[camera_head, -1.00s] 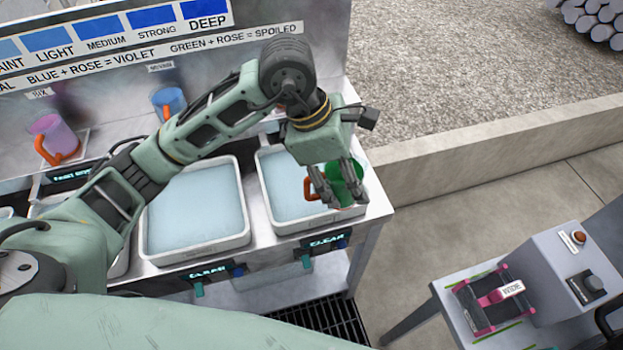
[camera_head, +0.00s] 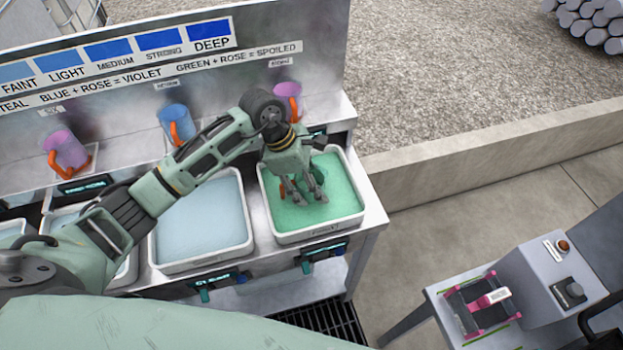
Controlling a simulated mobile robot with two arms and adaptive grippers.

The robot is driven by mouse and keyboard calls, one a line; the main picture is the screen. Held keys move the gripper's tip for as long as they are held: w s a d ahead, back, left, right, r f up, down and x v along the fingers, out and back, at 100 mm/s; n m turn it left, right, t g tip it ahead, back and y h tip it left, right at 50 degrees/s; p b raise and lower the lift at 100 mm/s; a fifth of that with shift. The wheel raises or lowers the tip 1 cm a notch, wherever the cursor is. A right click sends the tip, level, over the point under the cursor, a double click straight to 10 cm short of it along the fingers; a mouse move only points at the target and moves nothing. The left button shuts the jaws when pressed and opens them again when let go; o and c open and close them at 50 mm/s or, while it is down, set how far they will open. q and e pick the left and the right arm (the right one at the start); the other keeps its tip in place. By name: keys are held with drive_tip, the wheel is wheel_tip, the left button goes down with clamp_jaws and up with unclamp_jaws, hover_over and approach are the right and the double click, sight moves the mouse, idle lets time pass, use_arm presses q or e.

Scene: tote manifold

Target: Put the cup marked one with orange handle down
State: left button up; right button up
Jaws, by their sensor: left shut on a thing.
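My left gripper (camera_head: 304,198) is over the right-hand tray (camera_head: 318,235), fingers pointing down at its green liquid. It is shut on a cup that barely shows against the green. A small bit of orange, which looks like the cup's handle, shows at the left finger. I cannot read any mark on this cup, nor tell if it touches the liquid. My right gripper is not in view.
A pink-purple cup (camera_head: 66,150), a blue cup (camera_head: 175,117) and a pink cup (camera_head: 289,98) stand along the back ledge. The middle tray (camera_head: 204,215) holds pale blue liquid. A grey side table (camera_head: 440,303) with a pink-and-black device stands at the right.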

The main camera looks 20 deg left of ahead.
use_arm(q)
drive_tip(key=shift+f+b, duration=0.2)
drive_tip(key=shift+b, duration=0.1)
drive_tip(key=o, duration=1.2)
drive_tip(key=shift+c, duration=0.2)
drive_tip(key=shift+r, duration=0.15)
drive_tip(key=shift+r, duration=0.25)
drive_tip(key=b+v, duration=0.2)
drive_tip(key=v, duration=0.9)
drive_tip(key=shift+r, duration=0.25)
drive_tip(key=shift+s+a, duration=0.1)
drive_tip(key=shift+a, duration=0.05)
